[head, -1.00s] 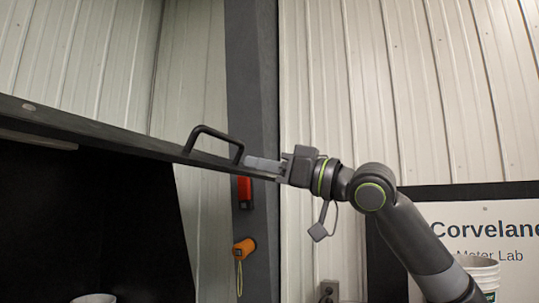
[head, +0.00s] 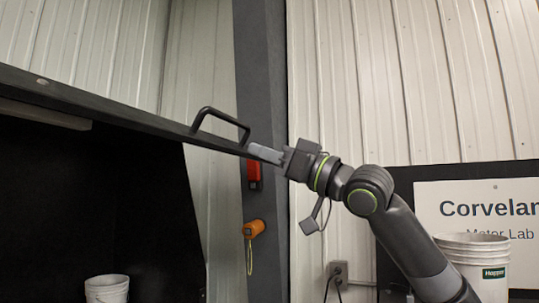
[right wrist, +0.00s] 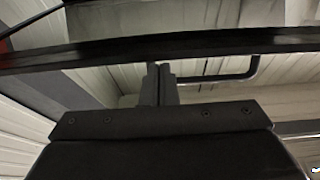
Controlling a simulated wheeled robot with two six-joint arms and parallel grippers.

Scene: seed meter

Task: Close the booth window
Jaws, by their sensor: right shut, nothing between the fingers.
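The booth window shows in the head view as a long dark bar (head: 120,119), raised and slanting down to the right over the dark booth opening. A black bow handle (head: 222,117) stands up from the bar near its right end. My right gripper (head: 252,150) is shut and empty at the bar's right end, just right of the handle. In the right wrist view, the shut fingers (right wrist: 158,70) point up at the dark bar (right wrist: 110,50), with the handle (right wrist: 225,78) to their right. Whether they touch the bar is unclear. My left gripper is not in view.
A grey post (head: 262,80) stands behind the gripper, with a red object (head: 254,176) and an orange object (head: 253,229) on it. A white bucket (head: 107,289) stands in the booth. Another bucket (head: 470,262) stands by the sign (head: 485,215) at right.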

